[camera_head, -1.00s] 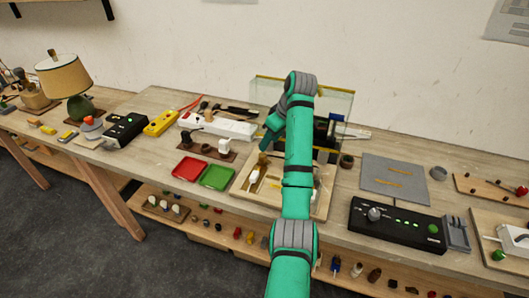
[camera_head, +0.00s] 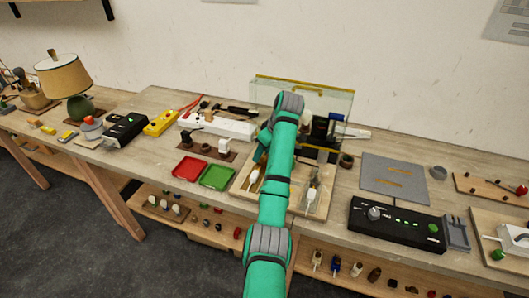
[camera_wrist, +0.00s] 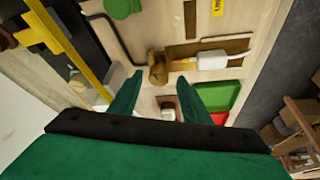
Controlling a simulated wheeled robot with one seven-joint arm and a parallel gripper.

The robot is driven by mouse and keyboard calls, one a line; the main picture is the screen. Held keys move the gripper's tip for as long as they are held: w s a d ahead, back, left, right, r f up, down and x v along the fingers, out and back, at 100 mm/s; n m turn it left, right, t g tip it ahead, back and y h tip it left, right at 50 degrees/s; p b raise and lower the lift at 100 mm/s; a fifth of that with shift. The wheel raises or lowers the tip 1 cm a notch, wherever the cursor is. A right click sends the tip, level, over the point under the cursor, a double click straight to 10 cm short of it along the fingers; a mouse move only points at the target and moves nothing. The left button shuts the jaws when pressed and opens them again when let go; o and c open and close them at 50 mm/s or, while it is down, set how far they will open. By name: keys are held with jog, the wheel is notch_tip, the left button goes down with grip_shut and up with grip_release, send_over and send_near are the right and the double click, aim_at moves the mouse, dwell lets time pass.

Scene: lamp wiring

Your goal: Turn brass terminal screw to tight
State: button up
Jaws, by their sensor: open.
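A brass-brown knob (camera_wrist: 157,68), which looks like the brass terminal screw, stands on the wooden board (camera_wrist: 160,35) in the wrist view. In the head view my arm covers the middle of the wooden board (camera_head: 240,190) and hides the gripper.
A green tray (camera_head: 217,176) and a red tray (camera_head: 191,168) lie left of the board. A clear screen with yellow edges (camera_head: 300,85) stands behind the arm; its yellow bar (camera_wrist: 70,50) is close on the left in the wrist view. A black control box (camera_head: 396,222) is at right.

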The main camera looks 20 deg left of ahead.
jog(key=shift+d, duration=0.1)
jog(key=shift+c, duration=0.6)
jog(key=c, duration=0.9)
jog(key=shift+d, duration=0.1)
jog(key=shift+w, duration=0.1)
